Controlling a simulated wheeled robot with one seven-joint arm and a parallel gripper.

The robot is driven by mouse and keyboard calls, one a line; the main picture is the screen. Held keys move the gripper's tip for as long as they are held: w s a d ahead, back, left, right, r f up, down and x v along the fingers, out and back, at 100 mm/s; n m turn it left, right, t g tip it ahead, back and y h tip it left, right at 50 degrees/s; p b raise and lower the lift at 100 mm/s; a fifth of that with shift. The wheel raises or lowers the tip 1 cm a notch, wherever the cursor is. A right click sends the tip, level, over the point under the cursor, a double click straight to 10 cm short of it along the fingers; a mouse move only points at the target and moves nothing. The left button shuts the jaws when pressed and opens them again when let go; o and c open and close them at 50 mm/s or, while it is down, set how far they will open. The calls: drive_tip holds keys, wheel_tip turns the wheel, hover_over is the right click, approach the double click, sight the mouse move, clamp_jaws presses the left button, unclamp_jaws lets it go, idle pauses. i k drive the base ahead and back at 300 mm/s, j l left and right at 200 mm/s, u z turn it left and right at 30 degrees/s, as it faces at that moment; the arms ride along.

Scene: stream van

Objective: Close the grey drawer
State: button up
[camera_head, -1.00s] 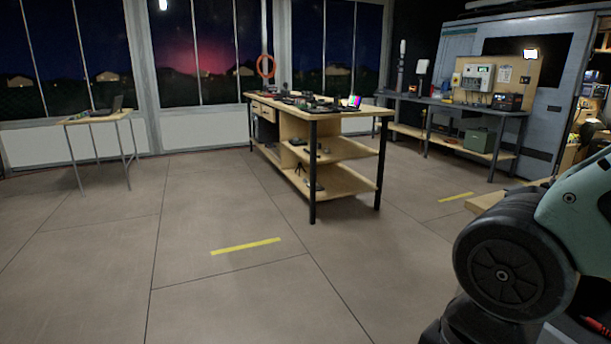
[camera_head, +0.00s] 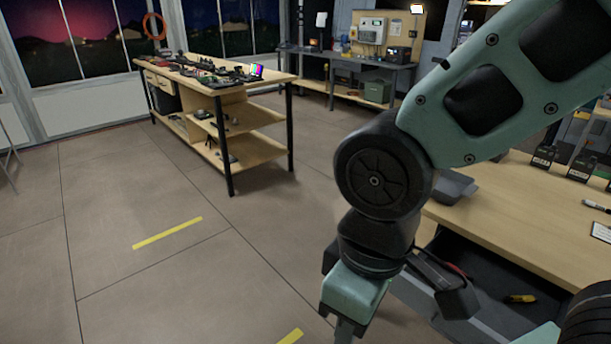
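The grey drawer (camera_head: 412,294) is at the lower right, under the wooden worktop. It stands open, and its dark inside shows below the worktop's edge. A small yellow and black item (camera_head: 522,298) lies in it. My arm comes in from the upper right, bends at a large black joint and hangs down in front of the drawer's left end, hiding part of it. A dark bar with a block on its end shows against the drawer beside my wrist. I cannot clearly make out my fingertips, or whether they touch the drawer.
The wooden worktop (camera_head: 525,215) carries a grey case (camera_head: 452,187), several black devices at the back and a marker (camera_head: 596,206). A wooden shelf table (camera_head: 235,100) stands at the left. A grey bench (camera_head: 342,62) stands behind. Floor between shelf table and drawer is open.

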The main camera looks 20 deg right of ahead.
sight(495, 276)
drive_tip(key=z, duration=1)
